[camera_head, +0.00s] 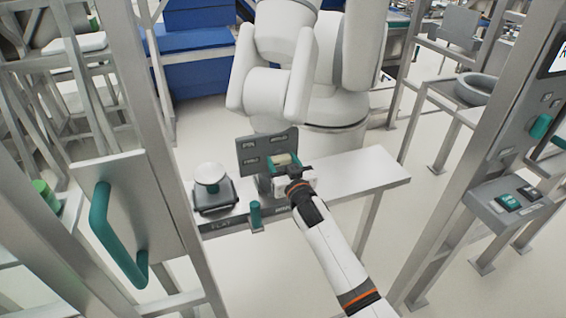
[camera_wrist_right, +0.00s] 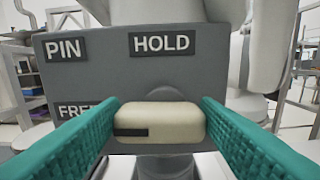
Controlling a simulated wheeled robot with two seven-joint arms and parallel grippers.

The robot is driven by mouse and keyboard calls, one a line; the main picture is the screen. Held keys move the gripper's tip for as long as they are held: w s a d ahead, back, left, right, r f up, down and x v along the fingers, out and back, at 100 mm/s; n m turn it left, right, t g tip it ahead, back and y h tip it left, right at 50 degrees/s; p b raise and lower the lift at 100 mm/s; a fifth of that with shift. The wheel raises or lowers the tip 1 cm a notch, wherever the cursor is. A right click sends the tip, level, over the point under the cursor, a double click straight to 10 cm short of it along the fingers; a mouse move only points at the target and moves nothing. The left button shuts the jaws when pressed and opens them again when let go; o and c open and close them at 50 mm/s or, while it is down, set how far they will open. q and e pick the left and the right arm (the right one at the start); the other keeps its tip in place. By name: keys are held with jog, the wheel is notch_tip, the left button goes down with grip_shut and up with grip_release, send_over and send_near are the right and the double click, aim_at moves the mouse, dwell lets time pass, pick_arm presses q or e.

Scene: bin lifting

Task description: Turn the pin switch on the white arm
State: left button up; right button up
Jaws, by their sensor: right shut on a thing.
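The pin switch is a cream, rounded knob (camera_wrist_right: 170,122) with a black mark at its left end. It sits on a dark grey panel (camera_wrist_right: 105,75) labelled PIN, HOLD and, partly hidden, FREE. The knob lies level across the panel, its mark toward the left. The panel (camera_head: 252,150) stands in front of the large white arm (camera_head: 265,88) in the head view. My right gripper (camera_wrist_right: 158,120) has its teal fingers on either side of the knob and is shut on it; it also shows in the head view (camera_head: 284,163). My left gripper is not in view.
A white bench (camera_head: 365,173) runs below the panel. A small device with a round white top (camera_head: 211,176) and a teal cylinder (camera_head: 255,215) stand to the left. A teal handle (camera_head: 105,230) is at the left; a control box (camera_head: 512,205) is at the right.

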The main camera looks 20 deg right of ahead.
jog(key=m+p, duration=0.1)
jog(key=m, duration=0.3)
jog(key=shift+d+r+m, duration=0.1)
jog(key=shift+m, duration=0.2)
jog(key=m+p, duration=0.1)
jog(key=m, duration=0.3)
jog(key=shift+d, duration=0.2)
jog(key=m, duration=0.4)
jog(key=shift+d, duration=0.1)
jog(key=m, duration=0.4)
jog(key=shift+d+f+m, duration=0.1)
jog(key=shift+f+m, duration=0.2)
jog(key=shift+m, duration=0.1)
jog(key=o, duration=1)
jog(key=s, duration=1.2)
jog(key=shift+d, duration=0.2)
